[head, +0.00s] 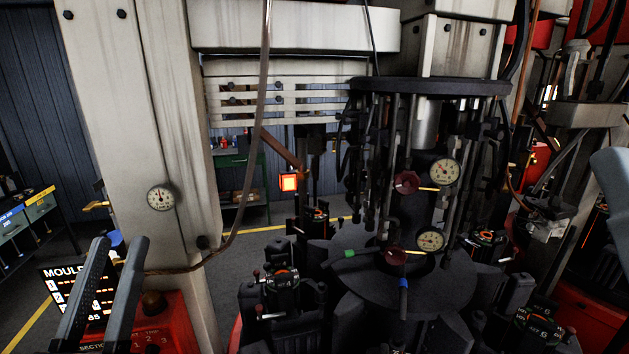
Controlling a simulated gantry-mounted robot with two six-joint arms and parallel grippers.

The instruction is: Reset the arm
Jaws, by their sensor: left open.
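My left gripper (119,244) shows at the lower left as two dark grey ribbed fingers pointing up. The fingers stand apart with nothing held between them. They are in front of a dark sign with orange and white lettering (66,272) and hide part of it. A pale grey-blue shape at the right edge may be part of my right arm, but no right gripper fingers show.
A large dark rotary machine (400,275) with gauges, valves and hoses fills the centre right. A pale column (150,130) with a gauge (160,198) stands behind my left gripper. A red control box (165,320) is just right of the fingers.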

